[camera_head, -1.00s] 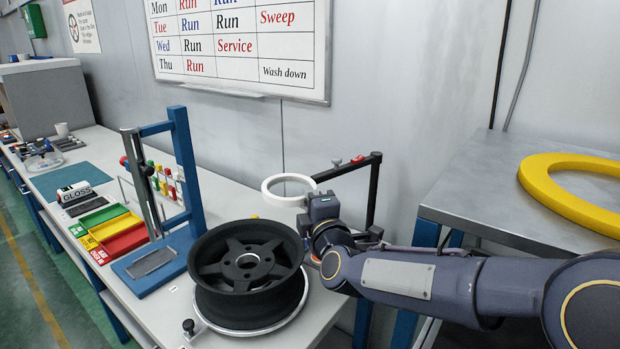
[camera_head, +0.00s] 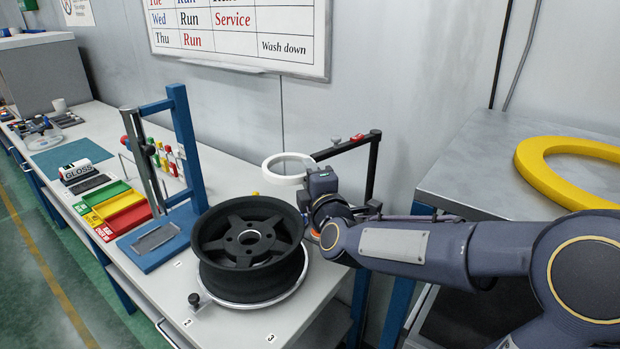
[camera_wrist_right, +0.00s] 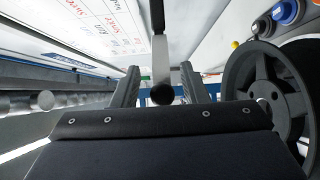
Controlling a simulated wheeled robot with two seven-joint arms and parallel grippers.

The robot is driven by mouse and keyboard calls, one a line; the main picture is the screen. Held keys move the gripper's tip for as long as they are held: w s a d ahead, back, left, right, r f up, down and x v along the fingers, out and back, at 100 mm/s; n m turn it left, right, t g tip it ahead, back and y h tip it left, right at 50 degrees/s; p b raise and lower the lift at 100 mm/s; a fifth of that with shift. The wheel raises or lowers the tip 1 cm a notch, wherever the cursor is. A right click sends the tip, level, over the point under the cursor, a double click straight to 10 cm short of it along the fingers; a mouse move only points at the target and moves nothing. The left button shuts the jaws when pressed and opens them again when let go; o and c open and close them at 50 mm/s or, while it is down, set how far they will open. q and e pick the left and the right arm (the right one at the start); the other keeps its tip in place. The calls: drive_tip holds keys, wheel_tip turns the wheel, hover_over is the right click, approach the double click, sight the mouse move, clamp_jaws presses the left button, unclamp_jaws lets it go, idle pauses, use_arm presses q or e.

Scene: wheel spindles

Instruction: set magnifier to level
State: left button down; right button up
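The magnifier is a white ring (camera_head: 287,170) on a black jointed arm stand (camera_head: 372,165) near the back right of the bench. The ring looks tilted in the head view. My right gripper (camera_head: 312,186) is at the ring's right side. In the right wrist view, its two fingers (camera_wrist_right: 161,80) stand apart. A dark round knob (camera_wrist_right: 162,94) and a black and white bar (camera_wrist_right: 160,45) show between them, with gaps on both sides. The head view hides the fingertips. My left gripper is not in view.
A dark wheel (camera_head: 250,248) sits on a round plate just left of my right arm. A blue stand (camera_head: 186,150) rises behind it. A grey table (camera_head: 465,180) with a yellow ring (camera_head: 560,185) is on the right. Coloured trays (camera_head: 120,208) lie on the left.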

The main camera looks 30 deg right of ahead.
drive_tip(key=v, duration=0.8)
drive_tip(key=shift+f, duration=0.1)
idle(0.5)
